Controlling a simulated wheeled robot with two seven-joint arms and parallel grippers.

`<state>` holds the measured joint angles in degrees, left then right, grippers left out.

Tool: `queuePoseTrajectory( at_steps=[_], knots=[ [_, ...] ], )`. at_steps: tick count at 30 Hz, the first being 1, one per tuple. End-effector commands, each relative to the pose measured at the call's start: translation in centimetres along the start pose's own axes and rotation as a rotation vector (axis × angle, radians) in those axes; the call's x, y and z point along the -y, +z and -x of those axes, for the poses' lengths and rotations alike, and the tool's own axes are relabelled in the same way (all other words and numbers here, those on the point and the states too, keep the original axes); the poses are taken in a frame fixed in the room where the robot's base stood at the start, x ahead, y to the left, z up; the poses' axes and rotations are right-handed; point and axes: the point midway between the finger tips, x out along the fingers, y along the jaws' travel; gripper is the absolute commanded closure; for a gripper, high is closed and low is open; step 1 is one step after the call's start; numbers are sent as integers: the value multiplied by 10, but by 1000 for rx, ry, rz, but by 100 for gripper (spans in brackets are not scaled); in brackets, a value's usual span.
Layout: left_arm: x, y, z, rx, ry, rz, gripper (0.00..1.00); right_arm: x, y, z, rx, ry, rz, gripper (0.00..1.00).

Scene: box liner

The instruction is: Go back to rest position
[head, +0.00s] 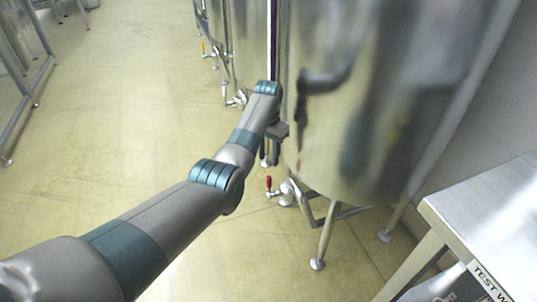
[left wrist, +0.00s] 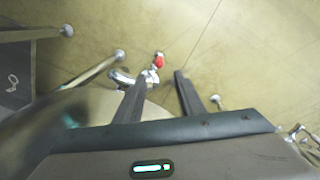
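My left arm reaches from the lower left of the head view to the large steel tank (head: 385,110). My left gripper (head: 272,150) points down beside the tank wall, and its fingertips are partly hard to make out there. In the left wrist view its two dark fingers (left wrist: 160,77) are apart with nothing between them. A valve with a red handle (head: 268,184) sits low at the tank, below the gripper. The red handle also shows just beyond the fingertips in the left wrist view (left wrist: 159,62). My right gripper is in neither view.
A metal table (head: 490,205) stands at the lower right near the wall. More tanks (head: 245,45) with valves stand behind. A metal frame (head: 28,105) stands at the far left. The tank's legs (head: 326,235) reach the floor. The yellowish floor (head: 125,120) left of the tanks is clear.

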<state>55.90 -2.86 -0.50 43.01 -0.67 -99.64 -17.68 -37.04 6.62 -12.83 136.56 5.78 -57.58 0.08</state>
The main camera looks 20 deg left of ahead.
Motion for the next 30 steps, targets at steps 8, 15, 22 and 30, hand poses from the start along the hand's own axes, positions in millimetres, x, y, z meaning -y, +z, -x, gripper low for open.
queuePoseTrajectory(
  at_steps=[8,15,22,30],
  knots=[
    [0,0,0,0,0,0,64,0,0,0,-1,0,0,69],
    [0,4,-12,-9,-5,6,64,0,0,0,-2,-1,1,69],
    [0,25,-61,-63,-29,30,64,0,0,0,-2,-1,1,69],
    [-12,76,-134,-173,-67,60,64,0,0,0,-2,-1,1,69]
  ],
)
